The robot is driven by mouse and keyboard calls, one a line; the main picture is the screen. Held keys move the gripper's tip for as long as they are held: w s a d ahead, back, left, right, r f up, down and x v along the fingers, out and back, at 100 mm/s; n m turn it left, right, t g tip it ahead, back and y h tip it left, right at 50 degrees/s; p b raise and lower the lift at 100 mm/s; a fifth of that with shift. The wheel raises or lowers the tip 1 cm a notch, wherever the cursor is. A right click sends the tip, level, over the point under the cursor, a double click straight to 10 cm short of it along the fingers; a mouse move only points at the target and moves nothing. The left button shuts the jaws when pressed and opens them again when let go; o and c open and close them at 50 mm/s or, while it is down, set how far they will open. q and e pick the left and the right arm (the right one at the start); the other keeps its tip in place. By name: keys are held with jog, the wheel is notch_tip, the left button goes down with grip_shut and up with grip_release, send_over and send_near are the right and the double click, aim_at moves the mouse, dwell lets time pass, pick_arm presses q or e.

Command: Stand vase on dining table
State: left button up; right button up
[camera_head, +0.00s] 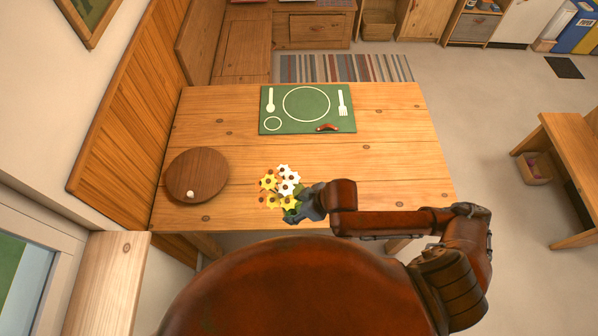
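The dining table (390,153) is a light wooden table below me. A bunch of yellow and white flowers (284,178) shows over its near edge area, seen from above. The vase itself is hidden under the flowers and my gripper. My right gripper (296,208) is at the right and near side of the flowers, touching or very close to them. Its fingers are dark and partly covered by the flowers, so I cannot tell if they are shut on the vase, nor whether the vase rests on the table. My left gripper is not in view.
A round brown wooden board (196,168) with a small white knob-like thing (190,194) lies at the table's left. A green placemat (270,122) with a small red item (327,128) lies at the far side. The table's middle and right are clear. A wooden bench (122,95) borders the left.

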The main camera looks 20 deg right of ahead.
aim_at(296, 201)
jog(key=w+f+b, duration=0.1)
jog(key=w+d+f, duration=0.1)
jog(key=w, duration=0.1)
jog(key=shift+w+b, duration=0.15)
jog(key=shift+b, duration=0.2)
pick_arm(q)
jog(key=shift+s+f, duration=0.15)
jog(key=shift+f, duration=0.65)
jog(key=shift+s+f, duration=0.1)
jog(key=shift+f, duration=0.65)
pick_arm(e)
jog(key=shift+w+d+f, duration=0.5)
jog(key=shift+w+f, duration=1)
jog(key=shift+f, duration=0.25)
jog(key=shift+w+d+f, duration=0.45)
jog(key=shift+w+f, duration=1.05)
jog(key=shift+f, duration=0.2)
jog(key=shift+w+d+f, duration=0.5)
jog(key=shift+w+f, duration=1)
jog(key=shift+f, duration=0.25)
jog(key=shift+f, duration=0.1)
jog(key=o, duration=1.5)
jog(key=shift+c, duration=0.2)
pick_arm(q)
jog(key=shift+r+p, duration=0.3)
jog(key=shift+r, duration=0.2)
pick_arm(e)
jog(key=v, duration=1.2)
